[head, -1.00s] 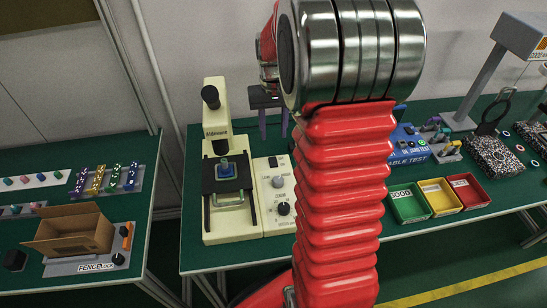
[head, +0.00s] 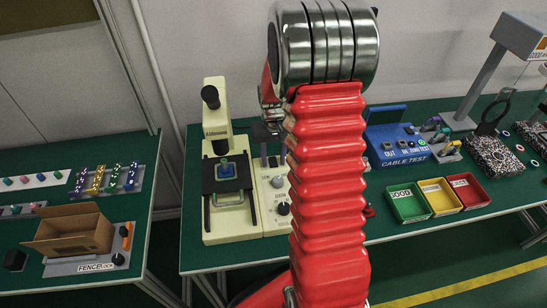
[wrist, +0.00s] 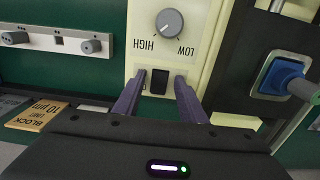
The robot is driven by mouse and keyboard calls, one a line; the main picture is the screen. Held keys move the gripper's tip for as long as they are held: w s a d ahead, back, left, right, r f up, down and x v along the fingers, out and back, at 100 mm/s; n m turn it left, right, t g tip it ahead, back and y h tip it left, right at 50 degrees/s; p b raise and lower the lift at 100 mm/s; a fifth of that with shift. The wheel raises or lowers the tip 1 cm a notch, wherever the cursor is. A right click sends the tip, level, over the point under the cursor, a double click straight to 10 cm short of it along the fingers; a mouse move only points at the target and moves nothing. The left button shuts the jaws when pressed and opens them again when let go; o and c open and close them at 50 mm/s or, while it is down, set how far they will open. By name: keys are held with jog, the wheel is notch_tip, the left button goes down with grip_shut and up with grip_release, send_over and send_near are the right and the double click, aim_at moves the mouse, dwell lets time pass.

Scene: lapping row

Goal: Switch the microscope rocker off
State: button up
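The cream microscope (head: 216,128) stands on the green bench in the head view, with a blue block (head: 227,168) on its black stage. Its control panel (head: 275,222) has grey and black knobs. The black rocker (wrist: 159,83) shows in the wrist view on the panel, below the grey HIGH/LOW knob (wrist: 170,22). Which way the rocker is tipped I cannot tell. My gripper (wrist: 160,76) is open and empty, its two purple fingers to the left and right of the rocker. Whether they touch the panel is unclear. In the head view my arm partly hides the gripper.
A blue cable tester (head: 400,150) and green, yellow and red trays (head: 408,204) stand right of my arm. In the wrist view a strip with grey knobs (wrist: 58,42) and a BLOCK plate (wrist: 36,115) lie left of the panel. Another bench with an open carton (head: 70,235) is at left.

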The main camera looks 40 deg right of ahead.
jog(key=shift+c, duration=0.4)
grip_shut()
jog(key=shift+w+d+g, duration=0.1)
jog(key=shift+g, duration=0.3)
jog(key=shift+w+d+g+y, duration=0.1)
jog(key=shift+w+g+y, duration=0.2)
jog(key=shift+g+y, duration=0.45)
jog(key=shift+g, duration=0.25)
jog(key=shift+o, duration=0.4)
grip_release()
